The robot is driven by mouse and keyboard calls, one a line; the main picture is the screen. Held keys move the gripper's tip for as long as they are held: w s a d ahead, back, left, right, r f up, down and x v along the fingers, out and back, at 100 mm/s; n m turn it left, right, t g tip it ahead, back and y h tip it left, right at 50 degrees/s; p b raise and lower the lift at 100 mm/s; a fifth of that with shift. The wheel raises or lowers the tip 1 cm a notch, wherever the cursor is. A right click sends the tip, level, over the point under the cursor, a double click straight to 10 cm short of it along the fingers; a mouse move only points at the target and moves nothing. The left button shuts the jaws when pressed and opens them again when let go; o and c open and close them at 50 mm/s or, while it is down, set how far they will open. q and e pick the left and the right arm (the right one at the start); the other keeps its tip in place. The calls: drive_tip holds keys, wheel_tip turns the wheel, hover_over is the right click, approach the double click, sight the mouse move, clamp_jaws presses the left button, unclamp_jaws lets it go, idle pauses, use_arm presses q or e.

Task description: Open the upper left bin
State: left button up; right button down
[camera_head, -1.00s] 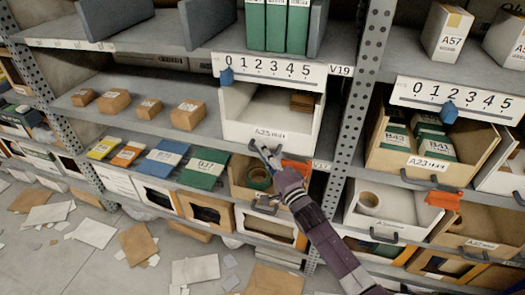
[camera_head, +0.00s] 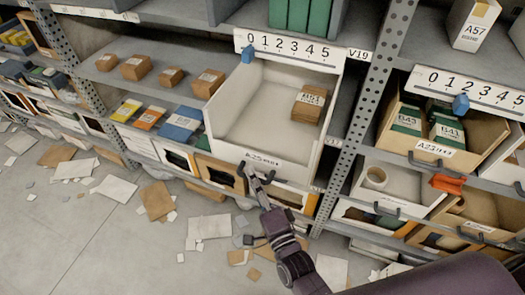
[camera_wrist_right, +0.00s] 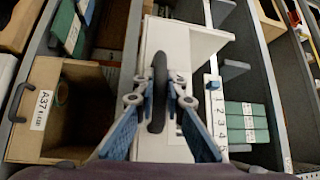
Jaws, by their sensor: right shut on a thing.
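The upper left bin (camera_head: 295,172) is a white open-topped bin with a label on its front. It stands well out from its shelf, under a 0 to 5 scale strip, with a brown carton (camera_head: 310,104) inside. My right gripper (camera_head: 250,176) is at the black handle on the bin's front. In the right wrist view the blue fingers of the gripper (camera_wrist_right: 160,100) are closed around the dark handle (camera_wrist_right: 158,72), with the white bin wall (camera_wrist_right: 208,42) behind. My left gripper is not in view.
The scale strip (camera_head: 290,50) has a blue slider (camera_head: 248,53) near 0. A rack upright (camera_head: 365,120) stands right of the bin. Another bin with green-banded packs (camera_head: 405,118) is beyond it. Papers litter the open floor (camera_head: 80,240).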

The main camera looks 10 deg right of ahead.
drive_tip(key=s+a+p, duration=0.1)
drive_tip(key=s+a, duration=0.5)
drive_tip(key=s, duration=0.3)
drive_tip(key=shift+s+a, duration=0.15)
drive_tip(key=shift+s, duration=0.05)
drive_tip(key=c, duration=2)
unclamp_jaws()
drive_tip(key=shift+o, duration=0.2)
drive_tip(key=v, duration=1.2)
drive_tip(key=shift+f, duration=0.1)
